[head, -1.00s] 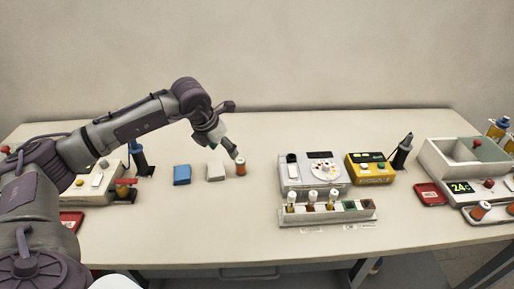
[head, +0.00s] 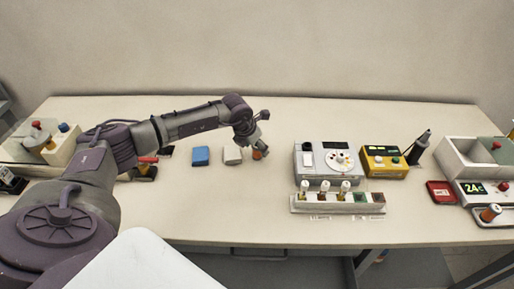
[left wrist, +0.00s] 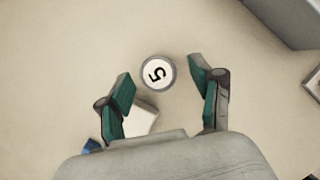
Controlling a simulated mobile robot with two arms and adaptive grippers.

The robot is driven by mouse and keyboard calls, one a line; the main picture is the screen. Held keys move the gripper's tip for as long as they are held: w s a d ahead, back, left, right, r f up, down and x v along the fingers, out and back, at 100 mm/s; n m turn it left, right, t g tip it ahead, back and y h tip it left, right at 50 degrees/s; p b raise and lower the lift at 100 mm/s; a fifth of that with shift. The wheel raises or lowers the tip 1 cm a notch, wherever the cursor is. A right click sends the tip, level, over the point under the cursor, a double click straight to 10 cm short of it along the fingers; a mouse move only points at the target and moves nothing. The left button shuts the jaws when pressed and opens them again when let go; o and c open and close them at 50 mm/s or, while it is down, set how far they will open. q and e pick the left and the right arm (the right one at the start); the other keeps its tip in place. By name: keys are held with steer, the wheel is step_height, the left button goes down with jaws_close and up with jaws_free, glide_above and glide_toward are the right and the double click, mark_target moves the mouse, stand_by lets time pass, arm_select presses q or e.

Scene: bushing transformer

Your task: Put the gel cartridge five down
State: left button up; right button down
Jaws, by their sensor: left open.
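Gel cartridge five (head: 258,155) is a small orange-brown cylinder standing upright on the bench, right of a white block. In the left wrist view its round white top (left wrist: 158,72) shows a black "5". My left gripper (head: 262,146) is right by the cartridge in the head view and covers part of it. In the left wrist view the green-padded fingers of this left gripper (left wrist: 160,71) are open, one on each side of the cartridge top with a gap. How high the fingertips are above the bench is hard to tell. My right gripper is not in view.
A blue block (head: 201,156) and the white block (head: 232,155) lie close left of the cartridge. Right of it stand a grey device (head: 312,172), a vial rack (head: 325,209) and a yellow device (head: 384,161). The bench front is clear near the cartridge.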

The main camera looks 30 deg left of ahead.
arm_select(q)
steer(key=shift+x, duration=1.15)
steer(key=shift+c, duration=1.4)
jaws_close()
steer(key=shift+r, duration=0.1)
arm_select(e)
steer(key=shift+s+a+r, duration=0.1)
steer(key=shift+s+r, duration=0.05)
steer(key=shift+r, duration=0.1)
